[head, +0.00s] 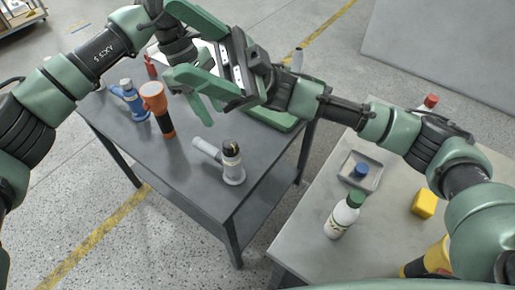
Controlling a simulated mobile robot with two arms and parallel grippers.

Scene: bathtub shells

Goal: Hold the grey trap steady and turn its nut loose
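The grey trap (208,151) is on the dark table, with its side pipe pointing to the upper left. Its upright part has a dark band and top (231,149), which may be the nut; its detail is too small to tell. My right gripper (240,60) comes in from the right and overlaps the left one in the picture. Neither gripper touches the trap.
An orange-and-black flashlight (157,108) and a blue fitting (131,97) stand left of the trap. A green tray (273,118) is behind it. The light table at right holds a white bottle (342,217), a small tray (373,180) and a yellow block (424,204). The dark table's front is clear.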

